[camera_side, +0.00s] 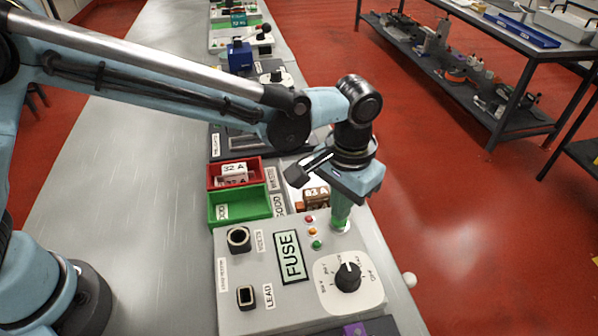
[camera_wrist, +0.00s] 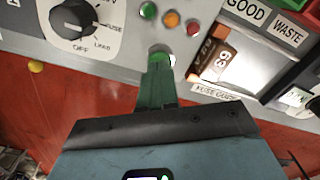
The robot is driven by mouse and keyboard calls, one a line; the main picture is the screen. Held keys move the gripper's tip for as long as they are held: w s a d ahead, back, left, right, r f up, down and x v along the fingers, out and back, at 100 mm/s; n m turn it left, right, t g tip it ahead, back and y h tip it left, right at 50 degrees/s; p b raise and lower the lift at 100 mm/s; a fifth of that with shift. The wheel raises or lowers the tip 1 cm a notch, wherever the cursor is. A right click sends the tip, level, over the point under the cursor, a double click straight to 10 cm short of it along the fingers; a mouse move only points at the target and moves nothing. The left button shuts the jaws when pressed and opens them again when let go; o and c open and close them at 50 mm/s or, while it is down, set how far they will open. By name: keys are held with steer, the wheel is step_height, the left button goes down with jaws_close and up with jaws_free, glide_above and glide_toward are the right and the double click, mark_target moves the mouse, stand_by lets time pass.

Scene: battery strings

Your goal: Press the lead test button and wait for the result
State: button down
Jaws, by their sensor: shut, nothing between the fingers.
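The grey tester panel (camera_side: 285,255) has a round pale button (camera_wrist: 160,50) near its right edge. My gripper (camera_side: 340,222) is shut and empty, pointing down at this button. In the wrist view its green fingertips (camera_wrist: 160,62) overlap the button; contact or pressing cannot be told. The black knob (camera_side: 348,276) has its white mark toward FUSE in the wrist view (camera_wrist: 75,18). Green (camera_wrist: 148,10), orange (camera_wrist: 171,18) and red (camera_wrist: 193,28) lamps sit beside the button; which is lit is unclear. A square socket (camera_side: 245,297) is labelled LEAD.
A round socket (camera_side: 238,239) is on the panel's left. Behind stand a green bin (camera_side: 238,206) and a red bin (camera_side: 232,163) with 32 A pieces. A brown 63 A fuse (camera_wrist: 214,60) lies in the fuse recess. Bare bench (camera_side: 120,230) lies left.

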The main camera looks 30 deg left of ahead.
steer(key=shift+f, duration=0.75)
steer(key=shift+r, duration=3)
steer(key=shift+a, duration=0.1)
steer(key=s+a+r+n+t+h, duration=0.1)
steer(key=s+a+r+t, duration=0.15)
steer(key=a, duration=0.85)
steer(key=s+a+r+n+t, duration=0.1)
steer(key=s+a+r+t, duration=0.2)
steer(key=a, duration=0.8)
steer(key=s+a+f+n+t+y, duration=0.1)
steer(key=s+a, duration=0.2)
steer(key=a, duration=0.3)
steer(key=shift+s+a+f+t, duration=0.15)
steer(key=shift+f+t, duration=0.05)
steer(key=shift+t, duration=0.15)
